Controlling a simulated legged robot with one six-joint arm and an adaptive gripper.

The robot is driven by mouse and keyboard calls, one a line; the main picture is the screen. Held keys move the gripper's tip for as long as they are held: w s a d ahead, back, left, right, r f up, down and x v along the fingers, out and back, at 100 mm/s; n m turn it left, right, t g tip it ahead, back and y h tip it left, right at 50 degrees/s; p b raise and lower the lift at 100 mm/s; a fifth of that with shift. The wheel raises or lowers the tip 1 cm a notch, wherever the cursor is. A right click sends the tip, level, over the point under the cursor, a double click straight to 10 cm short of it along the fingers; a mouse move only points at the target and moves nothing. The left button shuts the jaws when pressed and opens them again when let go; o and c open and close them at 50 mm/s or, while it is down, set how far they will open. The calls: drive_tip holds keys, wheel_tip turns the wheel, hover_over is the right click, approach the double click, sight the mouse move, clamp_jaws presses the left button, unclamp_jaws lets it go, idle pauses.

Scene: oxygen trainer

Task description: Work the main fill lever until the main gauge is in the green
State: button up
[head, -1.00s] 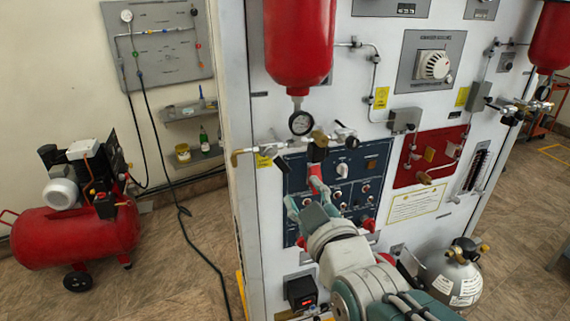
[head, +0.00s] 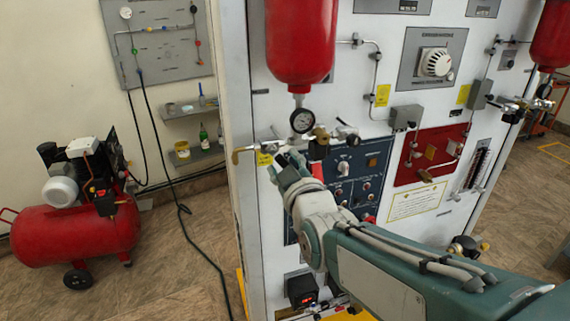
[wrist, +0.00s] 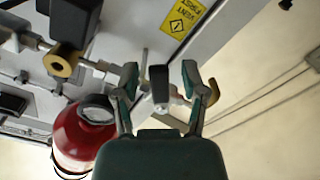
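The main gauge (head: 302,121) is a small round dial under the left red tank; its needle and green zone are too small to read. A lever with a black handle (wrist: 159,84) stands between my gripper's fingers in the wrist view, with a gap on each side. It looks like the main fill lever on the pipe left of the brass valve. My gripper (wrist: 160,78) is open around the handle, with no visible grip on it. In the head view my gripper (head: 281,168) is at this pipe, just below the gauge, and mostly hides the lever.
The left red tank (head: 299,45) hangs above the gauge. A brass valve (head: 319,143) and another black knob (head: 344,131) are close on the right. The blue panel (head: 365,170) lies below.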

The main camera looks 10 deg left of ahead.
drive_tip(key=shift+a, duration=0.15)
clamp_jaws()
drive_tip(key=shift+f+m, duration=0.1)
drive_tip(key=shift+m, duration=0.2)
drive_tip(key=shift+s+a+f+m, duration=0.2)
drive_tip(key=shift+a+m, duration=0.1)
drive_tip(key=shift+m, duration=0.75)
drive_tip(key=shift+s+a+f+m, duration=0.1)
drive_tip(key=shift+s+a+m, duration=0.15)
drive_tip(key=shift+m, duration=0.75)
drive_tip(key=shift+s+a+f+m, duration=0.15)
drive_tip(key=shift+a+m, duration=0.2)
drive_tip(key=shift+m, duration=0.7)
drive_tip(key=shift+o, duration=0.3)
unclamp_jaws()
drive_tip(key=shift+o, duration=1)
drive_tip(key=shift+a+r, duration=0.1)
